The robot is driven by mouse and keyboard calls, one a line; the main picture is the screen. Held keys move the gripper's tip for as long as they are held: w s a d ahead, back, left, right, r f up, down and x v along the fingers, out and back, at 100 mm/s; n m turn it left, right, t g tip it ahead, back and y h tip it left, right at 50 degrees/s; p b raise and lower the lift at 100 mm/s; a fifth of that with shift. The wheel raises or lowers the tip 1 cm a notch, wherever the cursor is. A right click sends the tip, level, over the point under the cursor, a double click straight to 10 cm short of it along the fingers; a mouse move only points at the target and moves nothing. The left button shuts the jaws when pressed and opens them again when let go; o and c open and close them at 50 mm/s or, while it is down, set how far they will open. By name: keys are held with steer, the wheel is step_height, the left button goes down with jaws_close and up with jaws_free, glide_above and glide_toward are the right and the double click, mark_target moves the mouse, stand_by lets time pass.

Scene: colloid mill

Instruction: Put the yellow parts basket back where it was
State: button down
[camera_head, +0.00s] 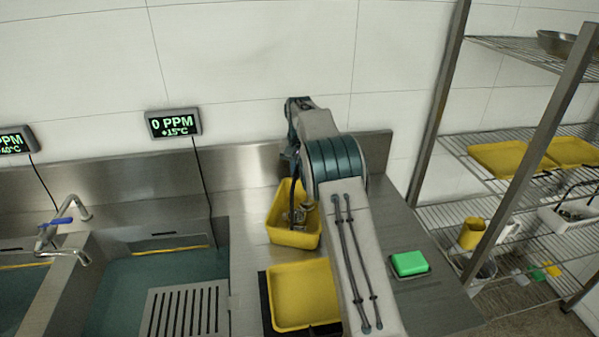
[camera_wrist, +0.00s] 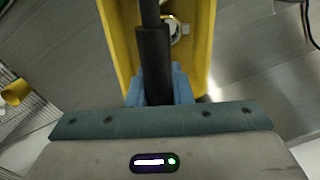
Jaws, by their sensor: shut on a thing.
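The yellow parts basket (camera_head: 292,237) is on or just above the steel counter behind the yellow tray; I cannot tell whether it touches. Metal parts show inside it. In the wrist view the basket (camera_wrist: 122,45) lies right in front of my gripper (camera_wrist: 160,85), with a shiny metal part (camera_wrist: 177,29) inside. A dark bar (camera_wrist: 152,50) runs between the blue fingers, over the basket. My gripper is shut on the basket, though the exact grip point is hard to see. In the head view my arm hides the gripper and the basket's right side.
A yellow tray (camera_head: 300,293) lies on a dark base at the counter front. A green block (camera_head: 409,263) sits to the right. A sink (camera_head: 150,280) with a slotted plate (camera_head: 185,312) is at left. A wire rack (camera_head: 480,210) with yellow trays stands at right.

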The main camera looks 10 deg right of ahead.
steer(key=c, duration=1.7)
jaws_free()
steer(key=shift+f, duration=0.1)
steer(key=o, duration=0.4)
